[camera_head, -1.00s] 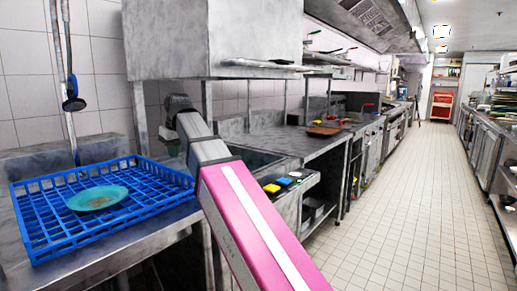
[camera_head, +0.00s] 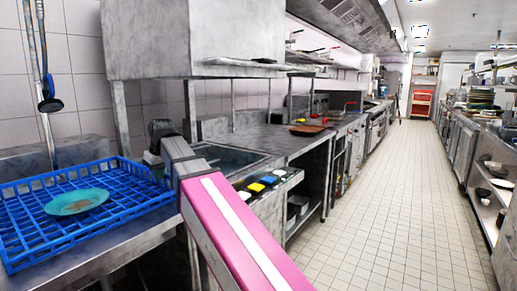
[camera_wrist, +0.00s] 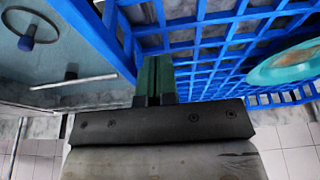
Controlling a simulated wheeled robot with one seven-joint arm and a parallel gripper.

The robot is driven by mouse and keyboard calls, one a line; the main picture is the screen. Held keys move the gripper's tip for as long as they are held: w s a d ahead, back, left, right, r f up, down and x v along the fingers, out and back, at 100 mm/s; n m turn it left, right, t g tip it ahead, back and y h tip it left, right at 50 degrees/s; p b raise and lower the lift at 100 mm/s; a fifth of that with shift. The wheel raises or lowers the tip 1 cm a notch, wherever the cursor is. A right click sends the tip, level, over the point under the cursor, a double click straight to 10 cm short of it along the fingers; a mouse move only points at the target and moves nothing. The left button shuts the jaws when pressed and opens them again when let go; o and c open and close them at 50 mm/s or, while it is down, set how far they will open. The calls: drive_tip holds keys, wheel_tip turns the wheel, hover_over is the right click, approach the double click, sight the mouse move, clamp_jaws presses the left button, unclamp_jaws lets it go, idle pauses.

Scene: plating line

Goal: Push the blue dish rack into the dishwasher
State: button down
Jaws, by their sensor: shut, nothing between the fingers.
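The blue dish rack (camera_head: 24,248) lies flat on the steel counter at the left in the head view, with a teal plate (camera_head: 77,202) in it. The rack (camera_wrist: 222,15) also fills the upper right of the wrist view. My gripper (camera_wrist: 155,62) is shut and empty in the wrist view, its fingers overlapping the rack's side bars; I cannot tell if they touch. In the head view the fingers are hidden at the rack's right end. A large steel box (camera_head: 150,40) hangs on posts behind the rack; it looks like the dishwasher's raised hood.
A sink (camera_head: 228,158) and more steel counter (camera_head: 262,140) lie right of the rack, with yellow and blue items (camera_head: 262,183) at the front. A hose sprayer (camera_head: 50,104) hangs at the left wall. The tiled aisle floor (camera_head: 375,215) is clear.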

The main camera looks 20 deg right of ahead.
sight(160, 191)
drive_tip(key=shift+f, duration=1.9)
drive_tip(key=shift+d+f, duration=0.1)
drive_tip(key=shift+f, duration=0.15)
drive_tip(key=w+d, duration=1)
drive_tip(key=d, duration=0.6)
drive_tip(key=w+d, duration=1.1)
drive_tip(key=d, duration=0.4)
drive_tip(key=w+d, duration=1.1)
drive_tip(key=d, duration=0.5)
drive_tip(key=shift+w+d, duration=0.15)
drive_tip(key=shift+d, duration=0.15)
idle(1.1)
